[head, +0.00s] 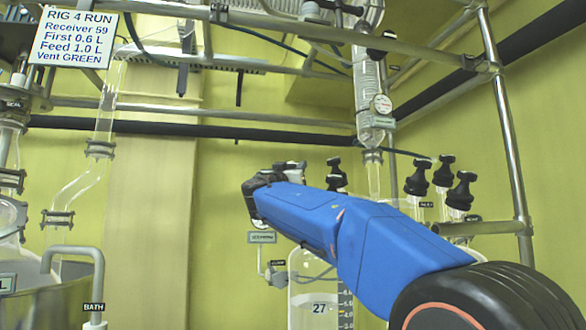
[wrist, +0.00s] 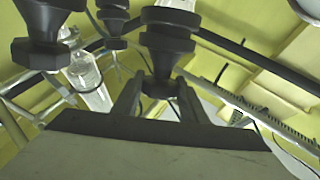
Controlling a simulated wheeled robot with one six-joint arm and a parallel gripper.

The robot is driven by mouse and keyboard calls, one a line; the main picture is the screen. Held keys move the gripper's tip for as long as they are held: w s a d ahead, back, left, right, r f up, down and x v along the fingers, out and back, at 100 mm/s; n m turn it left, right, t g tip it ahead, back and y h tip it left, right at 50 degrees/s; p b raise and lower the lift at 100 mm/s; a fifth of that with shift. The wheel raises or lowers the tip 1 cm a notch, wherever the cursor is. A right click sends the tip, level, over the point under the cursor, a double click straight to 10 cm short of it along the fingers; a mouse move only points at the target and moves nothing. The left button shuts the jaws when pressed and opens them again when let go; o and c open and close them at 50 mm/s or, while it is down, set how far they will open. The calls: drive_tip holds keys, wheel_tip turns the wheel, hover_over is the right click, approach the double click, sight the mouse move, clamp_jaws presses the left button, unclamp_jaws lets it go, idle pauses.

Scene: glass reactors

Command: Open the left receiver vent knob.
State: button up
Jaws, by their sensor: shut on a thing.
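In the head view my dark wrist end (head: 263,186) is left of centre, past my blue arm; the fingertips and held knob cannot be made out there. No label on the held knob is readable, so I cannot tell from it which vent this is. The knob's turn angle is unclear.
Two other black knobs stand close by in the wrist view, one large (wrist: 42,32) at left and one behind (wrist: 114,18). More black knobs (head: 443,172) stand right in the head view. A sign (head: 75,36) reads "Vent GREEN".

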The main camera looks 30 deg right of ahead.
drive_tip(key=n+t+y, duration=0.4)
drive_tip(key=n+y, duration=0.1)
drive_tip(key=shift+t+y, duration=0.3)
drive_tip(key=n+t+y, duration=0.1)
drive_tip(key=n+y, duration=0.1)
drive_tip(key=shift+r+n+y, duration=0.1)
drive_tip(key=shift+n+y, duration=0.2)
drive_tip(key=shift+y, duration=0.4)
drive_tip(key=o, duration=0.9)
drive_tip(key=shift+a, duration=0.15)
